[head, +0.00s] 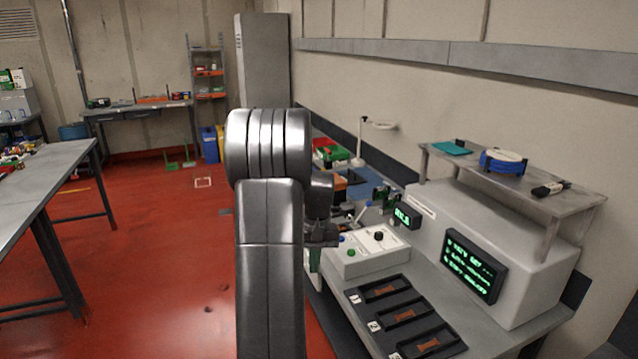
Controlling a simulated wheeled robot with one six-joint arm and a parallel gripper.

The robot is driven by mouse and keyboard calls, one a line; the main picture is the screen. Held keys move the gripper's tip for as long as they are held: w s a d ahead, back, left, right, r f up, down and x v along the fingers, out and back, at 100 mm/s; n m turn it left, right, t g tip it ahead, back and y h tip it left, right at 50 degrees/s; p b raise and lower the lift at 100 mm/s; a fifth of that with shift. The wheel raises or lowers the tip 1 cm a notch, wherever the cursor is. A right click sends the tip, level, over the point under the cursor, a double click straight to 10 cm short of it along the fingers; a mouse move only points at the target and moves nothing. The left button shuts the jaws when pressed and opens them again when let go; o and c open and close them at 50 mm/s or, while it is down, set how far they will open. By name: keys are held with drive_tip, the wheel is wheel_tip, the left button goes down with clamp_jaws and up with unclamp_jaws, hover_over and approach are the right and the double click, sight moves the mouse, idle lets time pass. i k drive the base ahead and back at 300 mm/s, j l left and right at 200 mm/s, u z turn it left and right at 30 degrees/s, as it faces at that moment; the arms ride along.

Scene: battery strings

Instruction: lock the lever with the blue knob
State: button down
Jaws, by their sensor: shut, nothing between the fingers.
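A white control box (370,254) stands on the bench, with a black knob (378,236) and a green button (350,252) on top. A small blue spot (342,239) shows at its left edge, right beside my gripper; it may be the blue knob, but it is too small to be sure. A pale lever (361,213) leans behind the box. My gripper (331,238) is shut and empty at the box's left back corner, partly hidden by my own arm. I cannot tell whether it touches anything.
Three numbered black trays (408,317) lie in front of the box. A grey cabinet with a green-lettered display (474,265) and a raised shelf (510,185) stand at right. A small display (407,215) sits behind the box. Red floor (160,270) is open at left.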

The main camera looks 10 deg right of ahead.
sight(369, 202)
drive_tip(key=i+z, duration=0.15)
drive_tip(key=i, duration=0.4)
drive_tip(key=i+j+z, duration=0.2)
drive_tip(key=i, duration=0.35)
drive_tip(key=i+j+z, duration=0.15)
drive_tip(key=i, duration=0.35)
drive_tip(key=i+j+z, duration=0.2)
drive_tip(key=z, duration=0.2)
drive_tip(key=i+j+z, duration=0.65)
drive_tip(key=z, duration=0.2)
drive_tip(key=i+j+z, duration=0.15)
drive_tip(key=j+z, duration=0.25)
drive_tip(key=j, duration=0.1)
